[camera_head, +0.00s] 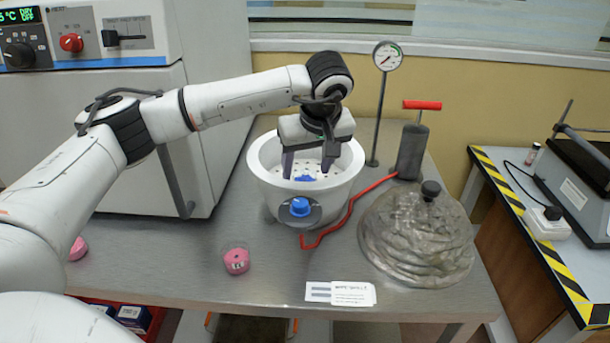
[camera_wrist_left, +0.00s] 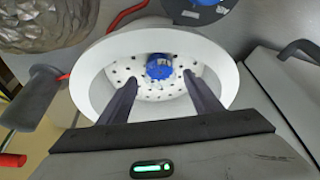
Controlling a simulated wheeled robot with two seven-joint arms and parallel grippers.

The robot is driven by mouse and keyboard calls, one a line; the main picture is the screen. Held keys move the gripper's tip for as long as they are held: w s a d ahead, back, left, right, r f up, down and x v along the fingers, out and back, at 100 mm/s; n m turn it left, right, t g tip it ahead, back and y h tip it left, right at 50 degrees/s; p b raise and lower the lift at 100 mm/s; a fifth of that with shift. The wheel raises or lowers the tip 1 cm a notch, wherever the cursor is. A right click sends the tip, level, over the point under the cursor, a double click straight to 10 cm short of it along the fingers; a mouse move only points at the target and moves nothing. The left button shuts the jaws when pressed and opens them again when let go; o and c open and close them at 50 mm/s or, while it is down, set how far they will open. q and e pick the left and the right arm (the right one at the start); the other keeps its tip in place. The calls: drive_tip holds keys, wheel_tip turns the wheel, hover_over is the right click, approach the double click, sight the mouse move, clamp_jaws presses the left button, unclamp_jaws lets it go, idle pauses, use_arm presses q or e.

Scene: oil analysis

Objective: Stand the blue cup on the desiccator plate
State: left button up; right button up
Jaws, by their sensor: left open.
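The blue cup (camera_head: 305,178) is inside the white desiccator bowl (camera_head: 263,186), on its perforated plate (camera_wrist_left: 124,72). In the left wrist view the cup (camera_wrist_left: 159,67) appears upright near the plate's middle, beyond the fingertips. My left gripper (camera_head: 307,172) reaches down into the bowl from above, open, with its fingers on either side of the cup in the head view. In the left wrist view the gripper (camera_wrist_left: 160,81) shows a gap between its fingers and nothing held. The cup's lower part is partly hidden in the head view. My right gripper is not in view.
A domed lid (camera_head: 418,235) lies right of the bowl, near a red hose (camera_head: 345,215), hand pump (camera_head: 411,150) and gauge (camera_head: 387,56). A large oven (camera_head: 150,90) stands left.

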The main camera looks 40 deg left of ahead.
use_arm(q)
drive_tip(key=v, duration=0.8)
